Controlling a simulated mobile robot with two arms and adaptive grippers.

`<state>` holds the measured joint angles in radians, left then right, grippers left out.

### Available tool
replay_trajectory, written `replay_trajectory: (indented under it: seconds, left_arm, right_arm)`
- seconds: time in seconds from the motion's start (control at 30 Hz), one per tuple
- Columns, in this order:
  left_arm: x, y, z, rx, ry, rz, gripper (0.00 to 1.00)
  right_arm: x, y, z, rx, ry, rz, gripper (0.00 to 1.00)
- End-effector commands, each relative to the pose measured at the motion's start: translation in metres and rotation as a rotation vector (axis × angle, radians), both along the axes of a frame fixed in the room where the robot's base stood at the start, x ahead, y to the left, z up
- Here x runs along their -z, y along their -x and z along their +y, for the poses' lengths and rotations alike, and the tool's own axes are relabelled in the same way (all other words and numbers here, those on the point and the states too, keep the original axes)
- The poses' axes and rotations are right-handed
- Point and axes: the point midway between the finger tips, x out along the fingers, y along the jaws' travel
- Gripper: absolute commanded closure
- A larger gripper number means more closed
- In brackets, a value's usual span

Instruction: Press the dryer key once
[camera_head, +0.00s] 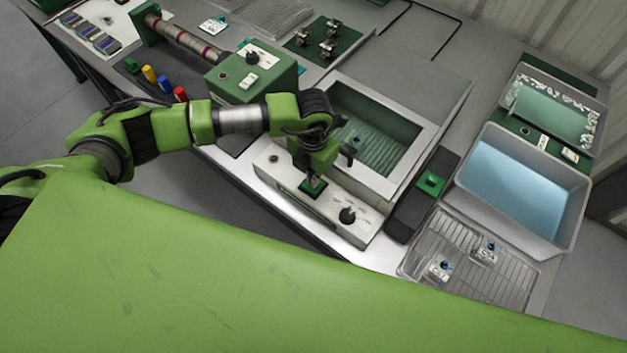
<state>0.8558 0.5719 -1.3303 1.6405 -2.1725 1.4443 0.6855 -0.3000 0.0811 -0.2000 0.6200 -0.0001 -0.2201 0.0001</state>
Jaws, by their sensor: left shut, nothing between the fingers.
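The dryer appears to be the grey box (455,84) with a sunken, ribbed basin in the middle of the bench. Its pale front panel (275,176) carries a dark green square key (309,190) and a black knob (347,215). My left gripper (316,182) is shut and empty, pointing down at the green key. Its fingertips cover part of the key. I cannot tell whether they touch it. My right gripper is not in view.
A green box (281,75) with a knob and switch stands left of the dryer. A dark block with a green button (430,183), a wire rack (462,240) with small parts and a blue-filled tub (515,190) stand on the right. My green bodywork fills the foreground.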

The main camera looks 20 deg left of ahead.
Motion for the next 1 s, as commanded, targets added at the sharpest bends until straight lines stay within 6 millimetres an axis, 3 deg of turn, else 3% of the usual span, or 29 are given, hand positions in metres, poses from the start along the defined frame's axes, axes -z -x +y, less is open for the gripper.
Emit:
replay_trajectory:
  seconds: [0.27,1.0]
  left_arm:
    - [0.000,0.000,0.000,0.000,0.000,0.000,1.00]
    - [-0.088,0.000,0.000,0.000,0.000,-0.001,1.00]
  right_arm:
    - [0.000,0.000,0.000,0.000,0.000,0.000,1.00]
    - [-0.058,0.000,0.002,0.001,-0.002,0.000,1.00]
